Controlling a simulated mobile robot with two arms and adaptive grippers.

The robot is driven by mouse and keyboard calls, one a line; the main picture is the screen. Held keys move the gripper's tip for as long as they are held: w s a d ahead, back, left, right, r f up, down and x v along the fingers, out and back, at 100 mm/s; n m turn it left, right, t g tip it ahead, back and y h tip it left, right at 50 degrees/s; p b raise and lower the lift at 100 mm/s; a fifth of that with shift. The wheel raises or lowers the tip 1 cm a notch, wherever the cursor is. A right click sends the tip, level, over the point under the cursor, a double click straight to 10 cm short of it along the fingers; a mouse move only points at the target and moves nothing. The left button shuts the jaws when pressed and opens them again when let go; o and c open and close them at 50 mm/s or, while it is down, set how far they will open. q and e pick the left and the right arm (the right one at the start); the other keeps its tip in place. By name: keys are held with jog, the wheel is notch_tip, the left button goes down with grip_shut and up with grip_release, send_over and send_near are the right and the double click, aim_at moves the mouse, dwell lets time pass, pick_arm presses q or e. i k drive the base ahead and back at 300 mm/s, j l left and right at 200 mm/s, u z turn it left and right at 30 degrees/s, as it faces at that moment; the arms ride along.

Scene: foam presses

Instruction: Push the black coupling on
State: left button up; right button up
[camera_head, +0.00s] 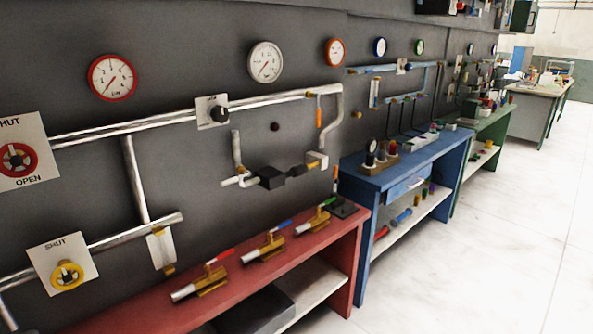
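The black coupling (271,178) is a dark block on a short pipe run on the grey wall panel, above the red bench. A second dark piece (296,171) sits just right of it, towards a brass-coloured part and a pale elbow. I cannot tell whether the two dark pieces touch or are joined. Short pale pipe ends (231,182) show to the left of the coupling. Neither of my grippers is in view.
The red bench (330,235) holds several brass valves with coloured levers (266,248). Valve plates (22,158) and gauges (112,78) are on the wall. A blue bench (430,155) stands beyond. The pale floor (500,240) at right is clear.

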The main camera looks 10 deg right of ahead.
aim_at(301, 169)
jog(key=i+l+u, duration=0.2)
jog(key=i, duration=0.2)
jog(key=i+l+u, duration=0.2)
jog(key=i, duration=0.2)
